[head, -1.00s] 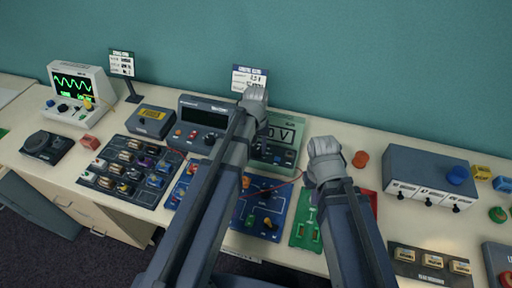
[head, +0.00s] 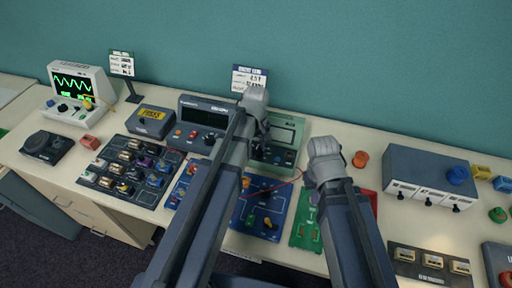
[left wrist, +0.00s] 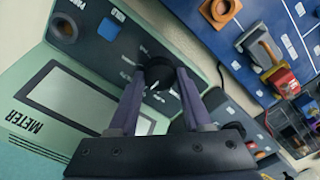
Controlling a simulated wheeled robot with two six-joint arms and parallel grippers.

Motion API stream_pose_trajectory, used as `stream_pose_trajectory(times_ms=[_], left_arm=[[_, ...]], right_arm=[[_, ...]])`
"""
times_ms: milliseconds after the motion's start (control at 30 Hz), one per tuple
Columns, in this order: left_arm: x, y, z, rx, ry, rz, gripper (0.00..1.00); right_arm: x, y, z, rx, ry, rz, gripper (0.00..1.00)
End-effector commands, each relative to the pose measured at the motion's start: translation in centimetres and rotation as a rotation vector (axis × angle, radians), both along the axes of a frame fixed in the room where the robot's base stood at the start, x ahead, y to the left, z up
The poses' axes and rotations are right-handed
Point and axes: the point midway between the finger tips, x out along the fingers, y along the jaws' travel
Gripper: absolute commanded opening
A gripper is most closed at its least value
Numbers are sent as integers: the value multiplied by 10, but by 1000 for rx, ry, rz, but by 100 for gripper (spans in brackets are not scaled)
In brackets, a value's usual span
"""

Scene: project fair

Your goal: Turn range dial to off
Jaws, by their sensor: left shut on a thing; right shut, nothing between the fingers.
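The pale green meter (head: 300,124) stands on the bench behind my left forearm, and its display (head: 284,134) is blank. In the left wrist view the meter's display (left wrist: 72,93) is also blank. The black round range dial (left wrist: 158,65) sits on the meter's dark panel. My left gripper (left wrist: 157,82) is shut on the dial, one finger on each side. In the head view my left gripper (head: 254,104) hides the dial. White marks around the dial are too small to read. My right gripper (head: 326,154) is shut and empty, right of the meter.
A dark bench unit (head: 207,118) stands left of the meter. A blue circuit board (head: 252,222) and a green board (head: 302,232) lie in front, with a thin red wire nearby. A grey box (head: 428,170) stands at right; an orange knob (head: 361,159) lies between.

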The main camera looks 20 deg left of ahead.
Motion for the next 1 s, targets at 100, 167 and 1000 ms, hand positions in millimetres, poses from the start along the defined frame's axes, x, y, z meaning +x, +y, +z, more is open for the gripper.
stream_pose_trajectory(times_ms=[100,167,1000], left_arm=[[0,0,0,-1,1,4,0],[0,0,0,-1,1,4,0],[0,0,3,0,0,2,79]], right_arm=[[0,0,0,0,0,0,0],[0,0,0,0,0,0,0],[0,0,3,0,0,0,0]])
